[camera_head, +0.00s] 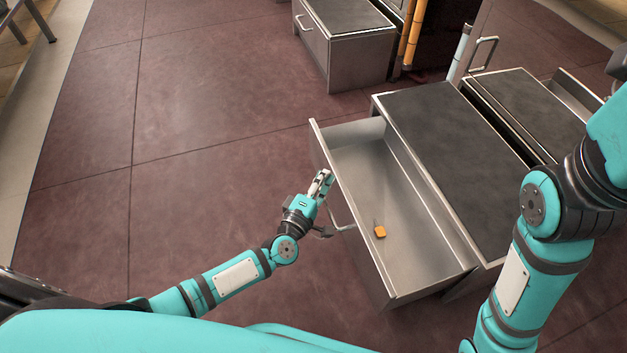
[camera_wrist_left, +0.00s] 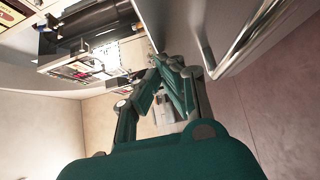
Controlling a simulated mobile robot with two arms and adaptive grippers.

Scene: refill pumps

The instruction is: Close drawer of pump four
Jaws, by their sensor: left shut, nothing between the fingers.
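A metal drawer (camera_head: 372,146) stands pulled out from a grey-topped cabinet (camera_head: 440,125) in the head view. A small orange item (camera_head: 380,232) lies inside on the drawer floor. The drawer's bar handle (camera_head: 341,214) is on its front panel, facing left. My left gripper (camera_head: 323,182) is shut and empty, just outside the front panel, close to the handle. In the left wrist view the handle (camera_wrist_left: 250,42) runs along the upper right, with the shut fingers (camera_wrist_left: 172,80) beside the panel; contact cannot be told. My right arm shows at the right, its gripper out of view.
A second metal drawer cabinet (camera_head: 350,50) stands at the top with a closed-looking front. Another unit (camera_head: 525,105) with an open compartment stands behind at the right. Orange and pale vertical pipes (camera_head: 415,35) rise at the back. The reddish floor (camera_head: 200,130) to the left is clear.

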